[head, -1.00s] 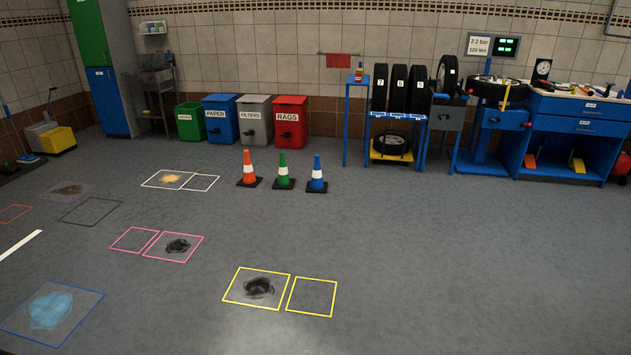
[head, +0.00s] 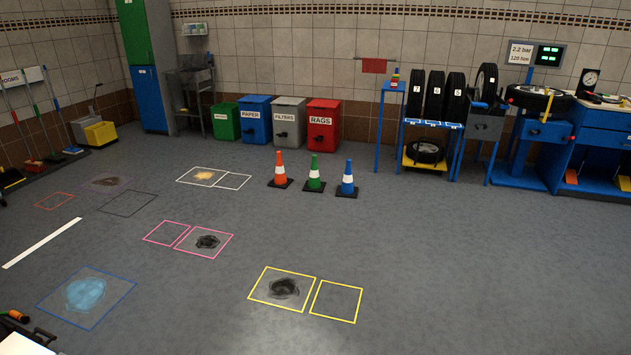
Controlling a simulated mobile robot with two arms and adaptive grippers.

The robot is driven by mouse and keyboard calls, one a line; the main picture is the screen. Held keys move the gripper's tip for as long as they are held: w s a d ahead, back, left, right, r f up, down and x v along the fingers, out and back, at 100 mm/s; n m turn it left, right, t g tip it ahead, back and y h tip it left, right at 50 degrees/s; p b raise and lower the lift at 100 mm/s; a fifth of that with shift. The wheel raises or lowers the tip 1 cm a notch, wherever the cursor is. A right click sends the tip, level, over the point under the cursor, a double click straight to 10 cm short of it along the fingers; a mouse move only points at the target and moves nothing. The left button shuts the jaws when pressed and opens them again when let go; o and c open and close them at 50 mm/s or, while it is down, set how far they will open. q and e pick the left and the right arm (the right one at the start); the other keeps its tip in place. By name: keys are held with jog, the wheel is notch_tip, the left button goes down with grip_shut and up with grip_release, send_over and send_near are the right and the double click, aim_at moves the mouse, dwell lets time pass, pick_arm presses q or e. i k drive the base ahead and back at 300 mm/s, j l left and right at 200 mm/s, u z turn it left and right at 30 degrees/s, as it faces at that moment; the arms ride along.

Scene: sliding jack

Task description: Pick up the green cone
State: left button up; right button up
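The green cone (head: 314,174) has a white band and a dark square base. It stands upright on the floor in the head view, a little above the picture's middle. An orange cone (head: 280,170) stands just left of it and a blue cone (head: 347,179) just right of it, all apart. Neither of my grippers shows in the head view.
Floor outlines with stains lie in front, such as the yellow squares (head: 338,317) and pink squares (head: 233,236). Coloured bins, such as the red one (head: 323,127), line the back wall. A tire rack (head: 433,128) stands right. The floor around the cones is clear.

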aim_at(314, 184)
jog(key=i+l+z, duration=0.25)
jog(key=i, duration=0.35)
jog(key=i+z, duration=0.3)
jog(key=i, duration=4.35)
